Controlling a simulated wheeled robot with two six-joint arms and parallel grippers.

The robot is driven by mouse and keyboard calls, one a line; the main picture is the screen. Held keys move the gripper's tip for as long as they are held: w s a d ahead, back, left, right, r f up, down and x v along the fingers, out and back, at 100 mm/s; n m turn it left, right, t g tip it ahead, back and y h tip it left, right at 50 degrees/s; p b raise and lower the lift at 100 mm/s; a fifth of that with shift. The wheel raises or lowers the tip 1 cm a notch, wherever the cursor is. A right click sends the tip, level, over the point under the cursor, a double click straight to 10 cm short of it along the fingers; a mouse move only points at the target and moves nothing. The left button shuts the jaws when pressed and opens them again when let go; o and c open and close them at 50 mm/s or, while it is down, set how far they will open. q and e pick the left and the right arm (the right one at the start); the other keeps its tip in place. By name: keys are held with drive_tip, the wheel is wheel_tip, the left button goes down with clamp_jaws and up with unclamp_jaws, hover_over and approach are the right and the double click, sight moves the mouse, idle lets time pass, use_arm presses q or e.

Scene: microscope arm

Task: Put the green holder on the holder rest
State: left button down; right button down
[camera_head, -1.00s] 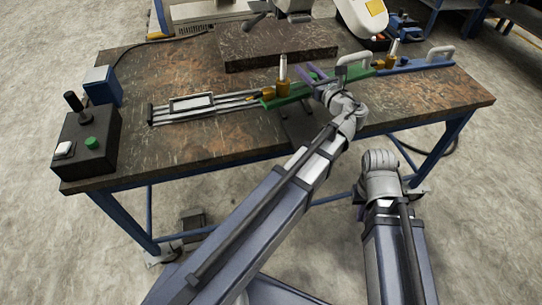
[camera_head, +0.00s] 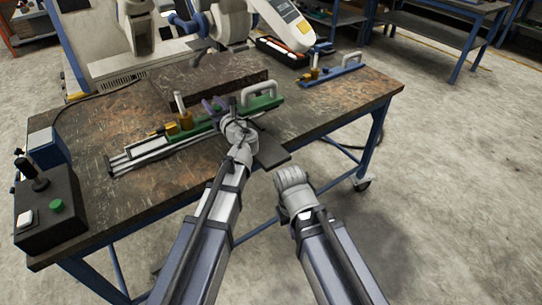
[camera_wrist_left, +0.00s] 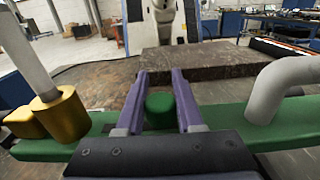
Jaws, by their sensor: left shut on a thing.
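The green holder (camera_head: 262,104) is a long green bar with a brass fitting and rod at its left and a grey handle at its right. My left gripper (camera_head: 213,108) is shut on its middle; in the left wrist view its purple fingers (camera_wrist_left: 161,100) flank a green round knob (camera_wrist_left: 160,110). The silver railed rack (camera_head: 150,158), seemingly the holder rest, lies left of and below the holder, whose left part overlaps it in the head view. I cannot tell whether they touch. My right arm ends low in front of the table, its fingers hidden.
A blue holder (camera_head: 335,76) with a similar handle lies at the table's right. A dark raised block (camera_head: 205,85) stands behind the green holder. A control box (camera_head: 50,210) with joystick sits at the front left. The table's right front is clear.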

sight(248, 96)
use_arm(q)
drive_tip(key=w+d+m+t+h, duration=0.1)
drive_tip(key=d+m+h, duration=0.2)
drive_tip(key=h, duration=0.1)
drive_tip(key=w+d+m+h, duration=0.1)
drive_tip(key=d+m+h, duration=0.2)
drive_tip(key=d+h, duration=0.1)
drive_tip(key=w+d+r+m+t+h+p, duration=0.1)
drive_tip(key=d+m+h, duration=0.2)
drive_tip(key=d+h, duration=0.1)
drive_tip(key=shift+w+d+t+h, duration=0.15)
drive_tip(key=shift+w+t+h, duration=0.2)
drive_tip(key=shift+h, duration=0.55)
drive_tip(key=s+d+r+m+g+h, duration=0.1)
drive_tip(key=s+d+m+g+h, duration=0.7)
drive_tip(key=h, duration=0.3)
drive_tip(key=shift+m+t, duration=0.3)
drive_tip(key=shift+t, duration=0.15)
drive_tip(key=f+b, duration=0.1)
drive_tip(key=f, duration=0.1)
drive_tip(key=f+b, duration=0.4)
drive_tip(key=shift+s+d+f, duration=0.15)
drive_tip(key=shift+s, duration=0.1)
drive_tip(key=shift+f+b, duration=0.1)
drive_tip(key=shift+b, duration=0.25)
wheel_tip(248, 96, down, 4)
drive_tip(key=b, duration=0.3)
drive_tip(key=shift+r, duration=0.25)
drive_tip(key=shift+b, duration=0.3)
